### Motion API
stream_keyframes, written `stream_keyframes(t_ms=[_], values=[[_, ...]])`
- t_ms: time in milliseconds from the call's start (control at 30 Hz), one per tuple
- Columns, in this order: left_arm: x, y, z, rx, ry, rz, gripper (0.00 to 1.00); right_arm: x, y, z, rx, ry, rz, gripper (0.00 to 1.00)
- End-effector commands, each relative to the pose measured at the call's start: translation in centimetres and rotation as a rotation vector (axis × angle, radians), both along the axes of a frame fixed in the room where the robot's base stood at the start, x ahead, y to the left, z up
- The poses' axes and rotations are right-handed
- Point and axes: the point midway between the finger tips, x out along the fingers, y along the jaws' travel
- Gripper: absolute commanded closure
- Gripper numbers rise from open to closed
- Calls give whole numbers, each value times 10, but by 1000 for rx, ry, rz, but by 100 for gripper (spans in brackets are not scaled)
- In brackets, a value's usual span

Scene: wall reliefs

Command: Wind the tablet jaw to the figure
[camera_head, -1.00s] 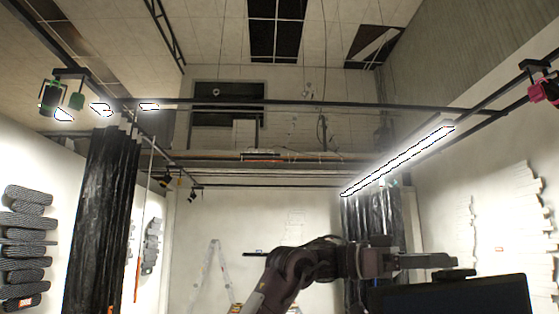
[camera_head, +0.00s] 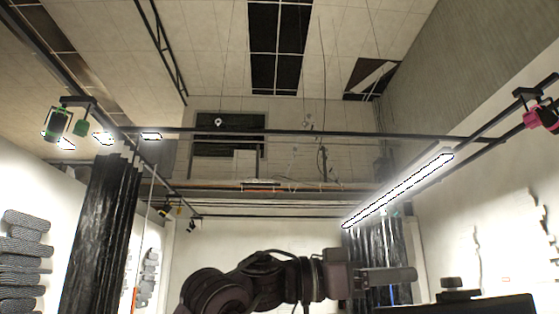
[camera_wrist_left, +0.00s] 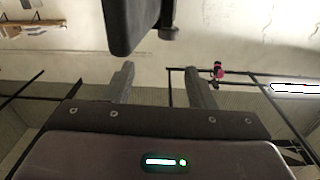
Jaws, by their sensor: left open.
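A dark flat panel (camera_head: 470,304), which looks like the tablet, rises at the bottom right of the head view. A small black clamp piece (camera_head: 454,288) sits on its top edge and looks like the jaw. My left gripper (camera_head: 400,275) lies sideways just left of the clamp piece, apart from it in the picture. In the left wrist view its two fingers (camera_wrist_left: 160,85) stand apart with nothing between them. A dark block (camera_wrist_left: 132,22) with a small round knob (camera_wrist_left: 169,33) hangs above the fingers there; I cannot tell if it is the jaw. Any figure marking is unreadable. My right gripper does not show.
Black curtains hang at left (camera_head: 100,235) and behind my gripper (camera_head: 372,250). Grey block reliefs (camera_head: 24,262) are on the left wall, pale ones (camera_head: 535,238) on the right wall. A lit tube (camera_head: 400,190) and black rails run overhead. Space above my gripper looks clear.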

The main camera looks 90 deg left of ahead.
Motion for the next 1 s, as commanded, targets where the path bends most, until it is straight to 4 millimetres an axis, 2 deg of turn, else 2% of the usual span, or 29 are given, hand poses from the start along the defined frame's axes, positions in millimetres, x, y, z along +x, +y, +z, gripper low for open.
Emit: stream_keyframes(t_ms=[100,500,1000], values=[[-9,-13,21,61,-54,-46,50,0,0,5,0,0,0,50],[-49,-54,75,267,-243,-173,50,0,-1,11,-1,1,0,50],[-120,-98,124,519,-506,-291,50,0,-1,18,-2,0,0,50]])
